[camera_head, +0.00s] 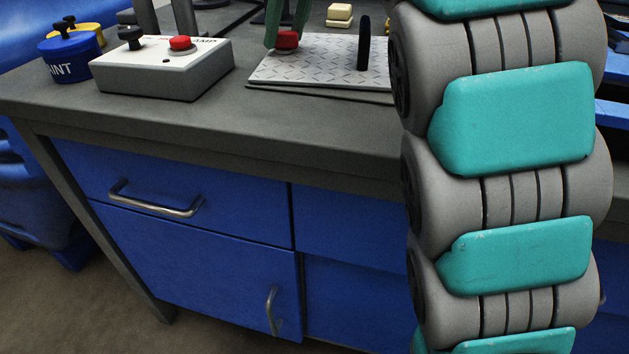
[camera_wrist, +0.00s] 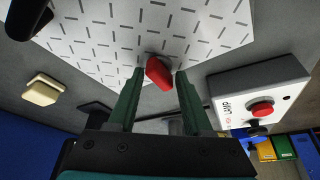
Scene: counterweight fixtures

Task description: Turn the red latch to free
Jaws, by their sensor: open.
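The red latch (camera_head: 287,40) is a small red piece on a light, treadplate-patterned plate (camera_head: 335,62) on the bench. In the wrist view the red latch (camera_wrist: 158,72) lies between the tips of my gripper's two green fingers (camera_wrist: 159,82). The fingers are apart, with a gap showing beside the latch, so my gripper is open around it and not clamped. In the head view the finger ends of my gripper (camera_head: 287,33) come down from above on either side of the latch. Its underside and pivot are hidden.
A grey box with a white top (camera_head: 163,65), a red button (camera_head: 180,43) and a black knob stands left of the plate. A black upright piece (camera_head: 364,43) stands on the plate's right. A blue paint pot (camera_head: 70,58) sits far left.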

